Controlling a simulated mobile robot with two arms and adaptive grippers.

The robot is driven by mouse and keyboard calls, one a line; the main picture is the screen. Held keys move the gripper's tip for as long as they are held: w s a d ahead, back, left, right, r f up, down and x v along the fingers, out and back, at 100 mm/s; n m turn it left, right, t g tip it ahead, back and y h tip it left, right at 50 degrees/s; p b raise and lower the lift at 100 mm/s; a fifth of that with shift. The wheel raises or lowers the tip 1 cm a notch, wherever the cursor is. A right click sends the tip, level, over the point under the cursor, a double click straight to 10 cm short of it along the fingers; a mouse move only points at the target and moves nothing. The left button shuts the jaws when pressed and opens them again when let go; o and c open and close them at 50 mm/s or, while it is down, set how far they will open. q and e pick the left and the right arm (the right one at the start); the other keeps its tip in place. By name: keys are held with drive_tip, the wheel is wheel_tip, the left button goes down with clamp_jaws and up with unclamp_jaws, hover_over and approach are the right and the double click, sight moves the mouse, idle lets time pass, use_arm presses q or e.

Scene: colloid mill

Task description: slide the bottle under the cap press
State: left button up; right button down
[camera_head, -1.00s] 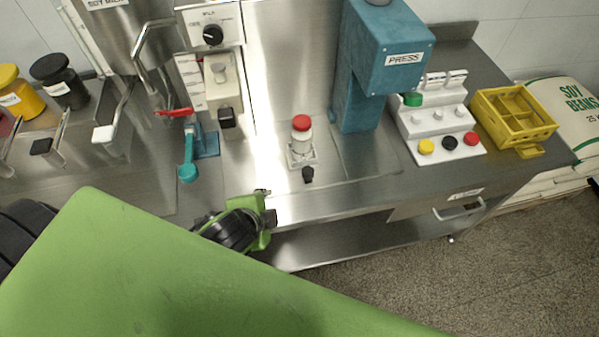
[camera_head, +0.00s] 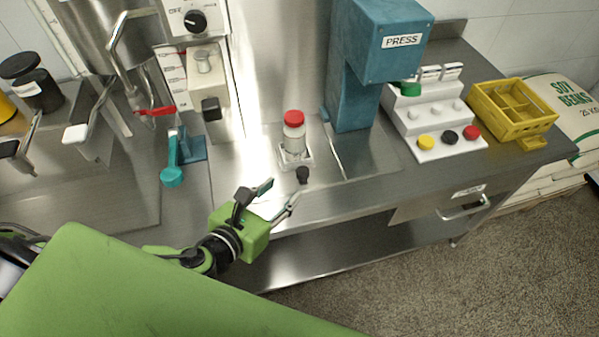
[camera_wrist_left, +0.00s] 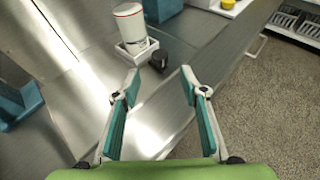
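The bottle (camera_head: 294,138) is clear-white with a red cap and stands upright on a small white sled (camera_head: 296,158) with a black knob (camera_head: 302,175) at its front. The teal cap press (camera_head: 384,50) stands to the right of the bottle, which is outside it. My left gripper (camera_head: 279,195) is open and empty, in front of and below the knob, apart from it. In the left wrist view the bottle (camera_wrist_left: 130,24) and the black knob (camera_wrist_left: 159,61) lie ahead of the spread fingers. My right gripper is not in view.
A white button panel (camera_head: 438,128) and a yellow crate (camera_head: 513,108) stand right of the press. A teal-handled valve (camera_head: 173,172) and a white tap unit (camera_head: 207,85) are left of the bottle. The counter's front edge runs just by my gripper.

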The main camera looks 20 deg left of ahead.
sight(302, 173)
use_arm(q)
drive_tip(key=p+x, duration=0.1)
drive_tip(key=x, duration=0.9)
clamp_jaws()
